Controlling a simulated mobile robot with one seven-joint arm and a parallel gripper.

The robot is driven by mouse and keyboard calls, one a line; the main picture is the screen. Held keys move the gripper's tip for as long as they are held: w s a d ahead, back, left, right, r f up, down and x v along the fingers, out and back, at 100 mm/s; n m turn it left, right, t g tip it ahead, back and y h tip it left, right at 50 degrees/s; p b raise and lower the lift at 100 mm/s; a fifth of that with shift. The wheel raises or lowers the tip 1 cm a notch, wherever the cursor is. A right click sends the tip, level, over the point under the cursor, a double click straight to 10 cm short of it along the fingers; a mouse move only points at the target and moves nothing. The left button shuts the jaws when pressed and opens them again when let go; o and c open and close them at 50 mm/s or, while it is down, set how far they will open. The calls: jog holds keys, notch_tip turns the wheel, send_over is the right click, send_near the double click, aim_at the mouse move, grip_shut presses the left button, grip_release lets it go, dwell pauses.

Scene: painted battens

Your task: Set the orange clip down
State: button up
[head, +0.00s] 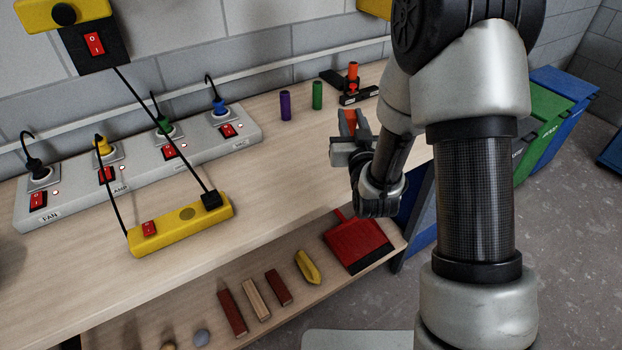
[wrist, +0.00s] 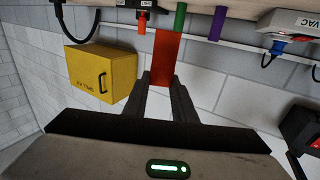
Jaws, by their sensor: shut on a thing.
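My gripper (head: 350,137) is shut on the orange clip (head: 348,120) and holds it above the right end of the wooden bench (head: 270,170). In the wrist view, the clip (wrist: 167,58) shows as a flat orange-red piece between the fingertips (wrist: 164,85). Its lower part is hidden by the fingers. I cannot tell its height above the bench top.
An orange cylinder (head: 353,76) on a black holder (head: 358,97), a green cylinder (head: 317,95) and a purple cylinder (head: 285,105) stand behind my gripper. A grey socket strip (head: 75,190) and yellow power strip (head: 180,225) lie left. Bare bench lies between.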

jog(key=w+a+r+n+y+b, duration=0.1)
jog(key=w+a+y+b, duration=0.15)
jog(key=a+b, duration=0.2)
jog(key=b, duration=0.1)
send_over(327, 160)
jog(key=shift+h, duration=0.45)
notch_tip(327, 160, down, 9)
jog(key=shift+r, duration=0.1)
jog(key=shift+f+b, duration=0.25)
jog(key=shift+b, duration=0.1)
jog(key=o, duration=1)
